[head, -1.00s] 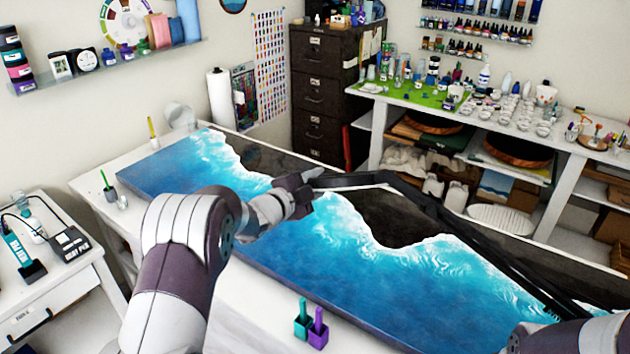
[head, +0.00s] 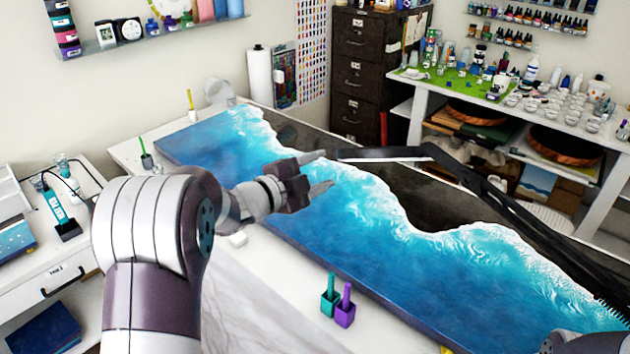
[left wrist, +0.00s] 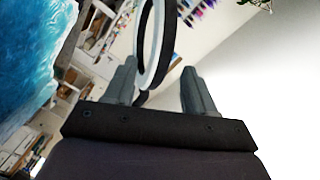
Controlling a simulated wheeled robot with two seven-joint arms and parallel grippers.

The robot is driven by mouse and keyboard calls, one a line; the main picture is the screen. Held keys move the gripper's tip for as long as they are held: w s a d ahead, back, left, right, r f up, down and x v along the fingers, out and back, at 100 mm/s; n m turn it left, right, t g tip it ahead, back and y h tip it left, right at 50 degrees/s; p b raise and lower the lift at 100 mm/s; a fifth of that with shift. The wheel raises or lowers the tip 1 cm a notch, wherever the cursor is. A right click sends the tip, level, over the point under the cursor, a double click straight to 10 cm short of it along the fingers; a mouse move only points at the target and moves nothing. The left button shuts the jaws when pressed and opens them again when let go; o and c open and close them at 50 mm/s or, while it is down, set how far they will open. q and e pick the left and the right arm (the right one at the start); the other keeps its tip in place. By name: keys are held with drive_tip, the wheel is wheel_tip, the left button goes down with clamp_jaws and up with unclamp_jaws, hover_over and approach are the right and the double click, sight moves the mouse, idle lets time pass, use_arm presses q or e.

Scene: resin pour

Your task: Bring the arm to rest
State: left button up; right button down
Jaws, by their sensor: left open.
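My left gripper (head: 327,170) is open and empty in the head view. It hangs above the blue-and-black resin panel (head: 300,215) on the white worktable, with its fingertips pointing right. The wrist view shows its two fingers (left wrist: 159,66) spread apart, with nothing held between them. A ring with a black and white rim (left wrist: 160,45) shows beyond the fingers there; I cannot tell how far off it is. My right gripper is out of view; only part of my right arm (head: 585,343) shows at the bottom right.
A black jointed boom (head: 480,185) crosses over the panel, its end close to my left fingertips in the picture. A side cart (head: 50,255) is at left.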

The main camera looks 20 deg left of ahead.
use_arm(q)
drive_tip(key=shift+s+a, duration=0.15)
drive_tip(key=shift+s, duration=0.25)
drive_tip(key=s+a+f+n+g+y, duration=0.3)
drive_tip(key=a+f+n+y, duration=0.1)
drive_tip(key=f+n+y, duration=0.15)
drive_tip(key=s+a+f+n+g+y, duration=0.3)
drive_tip(key=s+a+f+n+y, duration=0.1)
drive_tip(key=f+n, duration=0.3)
drive_tip(key=s+d+f+n+g+h, duration=0.1)
drive_tip(key=s+d+f+n+g, duration=0.1)
drive_tip(key=s+d, duration=0.4)
drive_tip(key=s+d+f+n+g+h, duration=0.1)
drive_tip(key=s+d+f+n+g, duration=0.1)
drive_tip(key=s+d+g, duration=0.4)
drive_tip(key=s+d+f, duration=0.1)
drive_tip(key=s, duration=0.4)
drive_tip(key=shift+s+d+f, duration=0.15)
drive_tip(key=shift+s+f, duration=0.05)
drive_tip(key=shift+f, duration=0.2)
